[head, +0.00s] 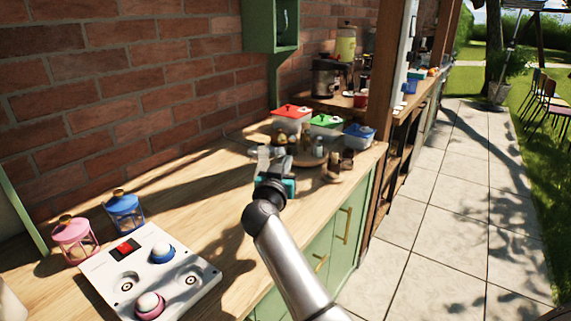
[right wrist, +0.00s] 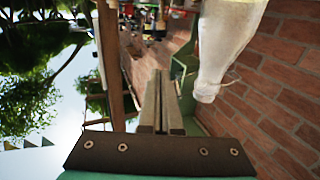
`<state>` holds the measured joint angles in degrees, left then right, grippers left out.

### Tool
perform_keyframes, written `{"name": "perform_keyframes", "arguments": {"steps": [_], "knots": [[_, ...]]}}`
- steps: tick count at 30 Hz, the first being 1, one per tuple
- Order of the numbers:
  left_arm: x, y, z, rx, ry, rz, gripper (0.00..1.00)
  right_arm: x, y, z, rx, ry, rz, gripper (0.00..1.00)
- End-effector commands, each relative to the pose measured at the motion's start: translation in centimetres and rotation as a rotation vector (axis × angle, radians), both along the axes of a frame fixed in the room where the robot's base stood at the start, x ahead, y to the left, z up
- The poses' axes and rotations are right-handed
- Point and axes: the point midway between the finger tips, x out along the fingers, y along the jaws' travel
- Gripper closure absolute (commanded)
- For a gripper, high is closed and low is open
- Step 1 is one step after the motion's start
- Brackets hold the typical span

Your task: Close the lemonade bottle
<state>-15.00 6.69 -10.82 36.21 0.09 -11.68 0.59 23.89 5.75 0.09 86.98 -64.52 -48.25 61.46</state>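A cloudy whitish bottle (right wrist: 228,42) shows at the upper right of the right wrist view, with its neck pointing down in that picture. A thin wire loop (right wrist: 228,84) stands out beside its neck; I cannot tell the state of the closure. My right gripper (right wrist: 162,75) has its two fingers together with nothing seen between them, to the left of the bottle and apart from it in that picture. In the head view my right gripper (head: 264,157) is above the wooden counter; I cannot clearly pick out the bottle there. My left gripper is not in view.
On the wooden counter (head: 190,205) stand a pink lantern (head: 75,240), a blue lantern (head: 124,212) and a white panel (head: 105,275) with knobs. Lidded boxes, one red-lidded (head: 292,114), stand behind my gripper. A brick wall (head: 130,80) borders the counter.

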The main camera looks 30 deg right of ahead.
Motion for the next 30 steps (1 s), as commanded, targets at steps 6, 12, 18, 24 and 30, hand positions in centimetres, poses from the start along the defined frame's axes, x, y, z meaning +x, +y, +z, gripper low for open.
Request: {"name": "perform_keyframes", "arguments": {"steps": [6, 12, 18, 24, 30], "knots": [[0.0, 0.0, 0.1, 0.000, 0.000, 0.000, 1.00, 0.1, 0.1, 0.4, 0.001, -0.001, 0.000, 1.00], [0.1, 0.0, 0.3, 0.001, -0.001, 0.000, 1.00, 0.2, 0.2, 1.1, 0.001, -0.001, 0.000, 1.00], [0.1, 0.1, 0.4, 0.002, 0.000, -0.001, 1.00, 0.2, 0.2, 1.2, 0.000, 0.000, 0.000, 1.00], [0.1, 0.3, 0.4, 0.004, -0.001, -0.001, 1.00, 0.2, 0.2, 1.2, 0.000, 0.000, 0.000, 1.00], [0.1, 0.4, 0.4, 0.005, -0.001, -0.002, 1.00, 0.4, 0.4, 1.7, 0.001, -0.001, 0.000, 1.00]]}}
